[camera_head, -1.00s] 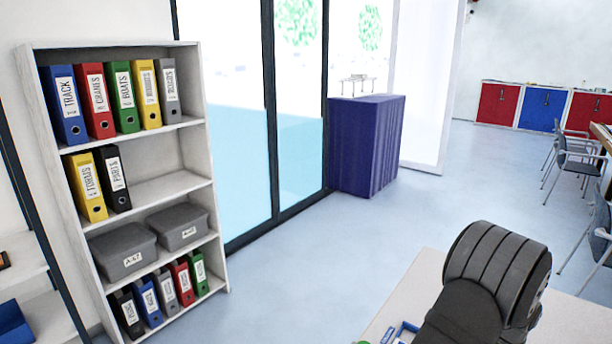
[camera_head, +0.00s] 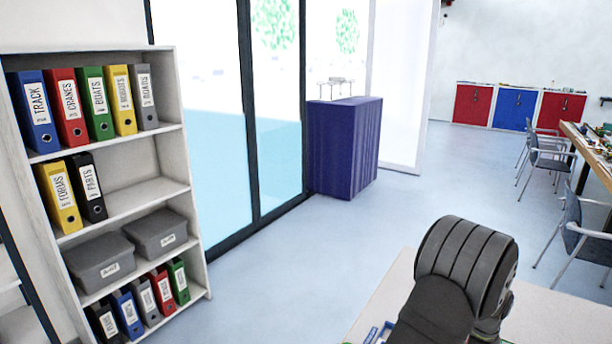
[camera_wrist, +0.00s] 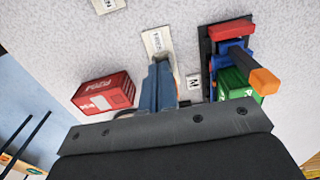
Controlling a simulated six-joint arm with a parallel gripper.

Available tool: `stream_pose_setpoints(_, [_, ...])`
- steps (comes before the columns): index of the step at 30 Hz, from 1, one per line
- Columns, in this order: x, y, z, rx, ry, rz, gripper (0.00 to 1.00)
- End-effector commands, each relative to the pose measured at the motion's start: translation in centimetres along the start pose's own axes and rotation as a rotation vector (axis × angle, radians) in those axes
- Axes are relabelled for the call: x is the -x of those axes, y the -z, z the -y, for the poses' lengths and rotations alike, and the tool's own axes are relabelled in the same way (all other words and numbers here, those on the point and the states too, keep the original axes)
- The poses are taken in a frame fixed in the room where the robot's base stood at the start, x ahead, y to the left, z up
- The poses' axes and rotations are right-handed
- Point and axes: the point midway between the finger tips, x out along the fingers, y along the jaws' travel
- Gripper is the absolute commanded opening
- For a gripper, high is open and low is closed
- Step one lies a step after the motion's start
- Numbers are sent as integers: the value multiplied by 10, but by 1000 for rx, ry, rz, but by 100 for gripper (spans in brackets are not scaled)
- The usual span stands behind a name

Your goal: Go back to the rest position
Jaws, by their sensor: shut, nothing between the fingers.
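My gripper (camera_wrist: 160,68) shows in the wrist view as narrow blue-grey fingers close together in front of a dark plate. They are shut and hold nothing. They point over a pale speckled tabletop (camera_wrist: 150,15). A red container (camera_wrist: 103,95) with white lettering lies left of the fingers. To the right stands a model with red, blue and orange parts (camera_wrist: 240,60) on a dark base, with a green container (camera_wrist: 238,88) beside it. In the head view my dark arm is at the lower right, and my gripper is hidden there.
White label cards (camera_wrist: 158,42) lie on the tabletop. In the head view, a shelf (camera_head: 140,190) with binders and grey boxes stands left, a purple cabinet (camera_head: 343,148) stands by the glass, and chairs (camera_head: 580,225) stand right. The floor (camera_head: 430,190) between is open.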

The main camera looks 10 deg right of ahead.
Motion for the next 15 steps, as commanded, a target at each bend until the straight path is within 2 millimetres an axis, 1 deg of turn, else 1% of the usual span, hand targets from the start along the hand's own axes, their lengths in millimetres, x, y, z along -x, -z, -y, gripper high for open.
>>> stream_pose_setpoints(1, [-13, 0, -1, 0, -5, 1, 0])
stream_pose_setpoints(3, [-10, 16, 0, -5, 1, 0, 0])
stream_pose_setpoints(4, [-9, 4, 0, 3, 0, 0, 0])
stream_pose_setpoints(6, [-10, -13, 0, 5, 0, 0, 0])
stream_pose_setpoints(9, [-10, -33, 0, 5, 0, 0, 0])
stream_pose_setpoints(11, [6, -30, 1, 0, 5, -1, 0])
stream_pose_setpoints(15, [34, -29, 1, 0, 4, -1, 0])
